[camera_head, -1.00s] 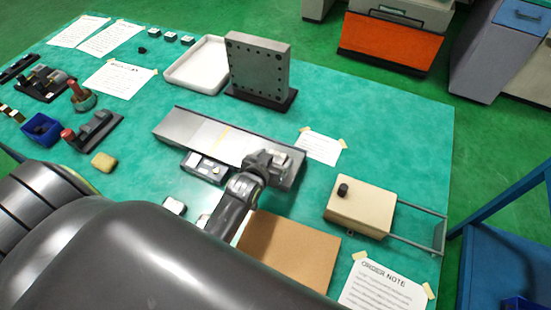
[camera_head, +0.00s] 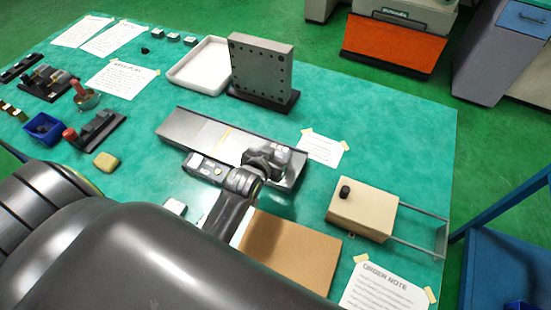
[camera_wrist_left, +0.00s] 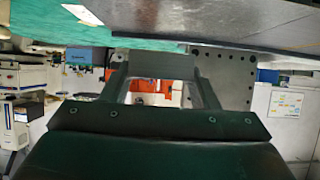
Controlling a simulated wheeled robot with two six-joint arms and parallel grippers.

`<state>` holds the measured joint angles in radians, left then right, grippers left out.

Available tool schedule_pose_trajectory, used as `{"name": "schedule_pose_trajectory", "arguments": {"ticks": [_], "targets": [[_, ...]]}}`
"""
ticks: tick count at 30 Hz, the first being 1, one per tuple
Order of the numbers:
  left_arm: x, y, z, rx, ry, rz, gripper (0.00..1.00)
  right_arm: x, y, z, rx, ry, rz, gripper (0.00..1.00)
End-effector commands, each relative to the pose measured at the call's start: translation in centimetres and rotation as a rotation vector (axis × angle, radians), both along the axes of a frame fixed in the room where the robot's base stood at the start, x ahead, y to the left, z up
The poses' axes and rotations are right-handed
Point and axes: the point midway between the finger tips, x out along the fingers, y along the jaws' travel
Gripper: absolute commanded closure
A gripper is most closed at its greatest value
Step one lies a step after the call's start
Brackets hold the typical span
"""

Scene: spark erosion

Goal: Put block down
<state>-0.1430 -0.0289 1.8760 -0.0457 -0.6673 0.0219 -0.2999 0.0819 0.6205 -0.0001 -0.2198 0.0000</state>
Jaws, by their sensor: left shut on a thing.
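My left gripper (camera_head: 279,157) is over the right end of a long grey metal plate (camera_head: 190,127) in the head view. In the left wrist view the left gripper (camera_wrist_left: 163,78) is shut on a dark grey block (camera_wrist_left: 162,65), which spans between its fingers. In the head view the block is mostly hidden by the gripper, and I cannot tell whether it touches the plate. My right gripper is in neither view.
A drilled upright plate (camera_head: 260,66) and a white tray (camera_head: 200,66) stand behind. A beige box (camera_head: 362,208) is at right, a brown board (camera_head: 290,250) in front. A taped note (camera_head: 322,148) lies beside the plate. Green table is bare at right rear.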

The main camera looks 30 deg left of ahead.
Motion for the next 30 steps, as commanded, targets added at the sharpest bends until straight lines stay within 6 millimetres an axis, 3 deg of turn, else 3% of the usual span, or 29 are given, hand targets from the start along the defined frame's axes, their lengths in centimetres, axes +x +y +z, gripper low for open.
{"name": "schedule_pose_trajectory", "arguments": {"ticks": [6, 12, 24, 30], "targets": [[0.1, 0.0, 4.1, 0.000, -0.010, -0.001, 0.92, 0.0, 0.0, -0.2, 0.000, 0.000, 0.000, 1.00], [0.4, 0.0, 6.1, 0.001, -0.010, -0.001, 0.92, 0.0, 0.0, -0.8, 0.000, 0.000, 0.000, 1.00], [2.9, 0.4, 6.4, 0.002, -0.006, -0.004, 0.92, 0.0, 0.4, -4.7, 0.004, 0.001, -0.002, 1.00], [3.0, 0.4, 3.5, -0.001, 0.001, -0.002, 0.92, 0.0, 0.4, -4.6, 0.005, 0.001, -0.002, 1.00]]}}
